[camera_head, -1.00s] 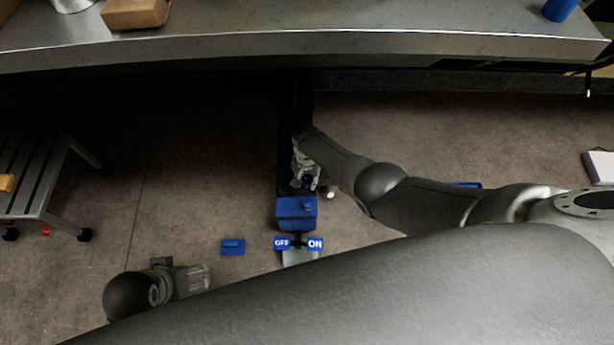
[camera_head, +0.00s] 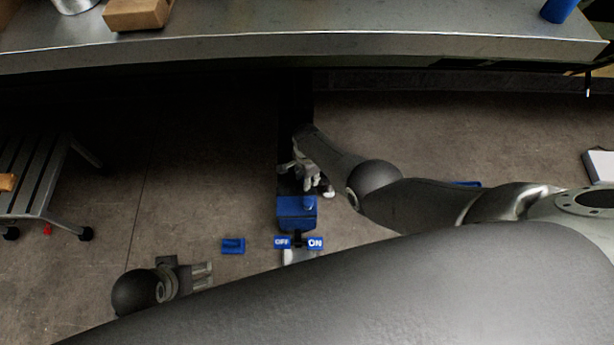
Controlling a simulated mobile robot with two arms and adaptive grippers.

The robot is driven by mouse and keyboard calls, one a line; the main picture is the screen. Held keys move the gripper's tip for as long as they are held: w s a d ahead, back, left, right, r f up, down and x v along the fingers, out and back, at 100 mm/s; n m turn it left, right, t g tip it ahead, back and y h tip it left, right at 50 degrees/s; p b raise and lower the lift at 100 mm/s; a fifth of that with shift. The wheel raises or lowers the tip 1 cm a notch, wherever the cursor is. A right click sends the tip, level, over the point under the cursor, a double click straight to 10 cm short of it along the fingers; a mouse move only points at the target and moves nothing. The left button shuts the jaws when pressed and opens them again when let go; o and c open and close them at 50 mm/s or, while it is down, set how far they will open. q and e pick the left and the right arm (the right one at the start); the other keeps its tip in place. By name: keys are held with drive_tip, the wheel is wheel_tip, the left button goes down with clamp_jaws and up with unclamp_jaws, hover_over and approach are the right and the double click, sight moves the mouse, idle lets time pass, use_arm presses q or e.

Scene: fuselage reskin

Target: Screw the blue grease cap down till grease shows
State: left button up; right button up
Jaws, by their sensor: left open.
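A blue box (camera_head: 290,207) stands below the dark column in the middle of the view. A small round blue knob (camera_head: 309,202) sits on its top right; it looks like the grease cap, but it is too small to be sure. No grease can be made out. My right gripper (camera_head: 317,187) is just above the knob with its fingers pointing down toward it; whether it touches the knob or is closed on anything is unclear. My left gripper (camera_head: 208,274) is open and empty at the lower left, apart from the box.
A blue and white OFF/ON plate (camera_head: 298,243) lies below the box. A small blue block (camera_head: 233,246) lies on the floor to its left. A metal workbench (camera_head: 320,45) spans the top. A slatted stool (camera_head: 35,175) stands at the left. Floor between stool and box is clear.

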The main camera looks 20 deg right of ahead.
drive_tip(key=shift+m, duration=0.3)
drive_tip(key=shift+c, duration=0.2)
drive_tip(key=o, duration=1.1)
drive_tip(key=shift+c, duration=0.2)
drive_tip(key=shift+r, duration=0.2)
drive_tip(key=shift+w+r, duration=0.1)
drive_tip(key=shift+r, duration=0.4)
wheel_tip(320, 180, up, 11)
drive_tip(key=shift+f, duration=0.15)
